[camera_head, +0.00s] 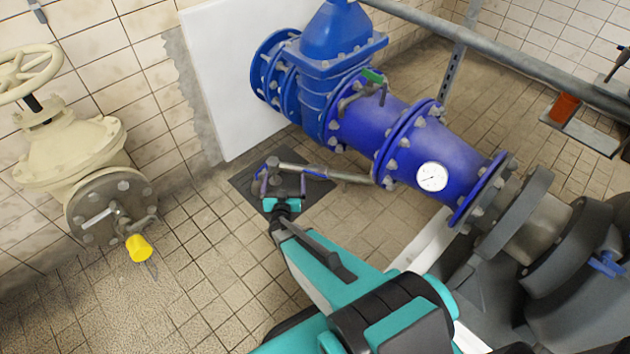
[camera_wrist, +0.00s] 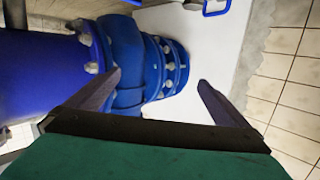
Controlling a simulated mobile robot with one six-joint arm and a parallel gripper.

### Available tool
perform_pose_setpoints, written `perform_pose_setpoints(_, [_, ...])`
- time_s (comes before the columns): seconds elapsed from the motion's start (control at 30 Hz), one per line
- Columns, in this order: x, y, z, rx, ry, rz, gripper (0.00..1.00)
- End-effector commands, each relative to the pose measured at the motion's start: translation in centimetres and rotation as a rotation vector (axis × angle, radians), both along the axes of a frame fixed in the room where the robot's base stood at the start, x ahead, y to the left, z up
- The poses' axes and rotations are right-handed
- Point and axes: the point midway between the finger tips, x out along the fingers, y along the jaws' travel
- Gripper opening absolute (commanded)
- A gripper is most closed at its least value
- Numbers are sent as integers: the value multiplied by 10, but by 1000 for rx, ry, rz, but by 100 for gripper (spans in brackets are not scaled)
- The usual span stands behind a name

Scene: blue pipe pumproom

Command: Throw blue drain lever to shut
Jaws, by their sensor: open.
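In the head view, a thin blue lever (camera_head: 315,171) lies along a grey drain pipe (camera_head: 350,177) low beside the big blue pipe. My gripper (camera_head: 281,184) is open, close to the left end of this drain pipe, with the lever just to its right. I cannot tell whether they touch. In the wrist view, my gripper (camera_wrist: 160,88) has its two fingers wide apart with nothing between them. A blue loop-shaped handle (camera_wrist: 215,8) shows at the top edge, beyond the fingertips, partly cut off; it may be the lever.
The blue pipe (camera_head: 400,135) with a green-handled tap (camera_head: 372,77) stands behind. A cream valve (camera_head: 75,155) with a yellow-handled tap (camera_head: 139,248) is at left. Another blue handle (camera_head: 606,263) sits on the dark pump at right. Tiled floor (camera_head: 205,275) at lower left is clear.

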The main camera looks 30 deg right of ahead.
Motion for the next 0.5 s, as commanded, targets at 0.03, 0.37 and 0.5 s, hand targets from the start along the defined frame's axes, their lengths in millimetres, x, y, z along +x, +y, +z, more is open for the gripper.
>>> perform_pose_setpoints(0.03, [1,-8,-14,-9,-24,-32,100])
perform_pose_setpoints(0.37, [-6,-50,-45,-60,-141,-211,100])
perform_pose_setpoints(0.5, [-8,-61,-65,-63,-168,-264,100])
